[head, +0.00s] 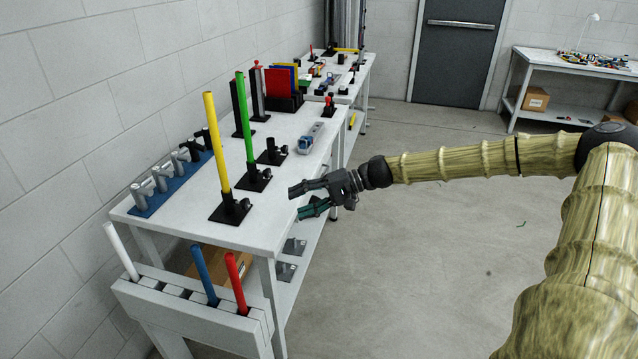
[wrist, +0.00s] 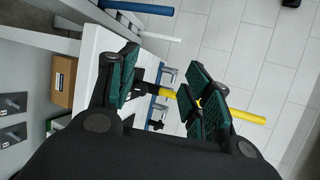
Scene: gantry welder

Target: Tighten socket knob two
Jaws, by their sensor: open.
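Black sockets stand in a row on the white table (head: 312,172). The nearest socket (head: 228,212) holds an upright yellow rod (head: 216,140) and has a small black knob (head: 244,204) at its right. The middle socket (head: 252,181) holds an upright green rod (head: 245,120) and has a similar knob (head: 267,174). The farther socket (head: 270,155) has no rod, with a knob (head: 284,150) beside it. My gripper (head: 299,200) is open and empty, to the right of the near sockets at the table's right edge. In the wrist view, the yellow rod (wrist: 242,115) shows beyond the open fingers (wrist: 165,88).
A front rack (head: 190,302) holds white, blue and red rods. A blue base with grey clamps (head: 170,178) lies along the wall. Coloured panels (head: 283,80) and small parts stand farther back. A lower shelf holds a cardboard box (head: 218,261).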

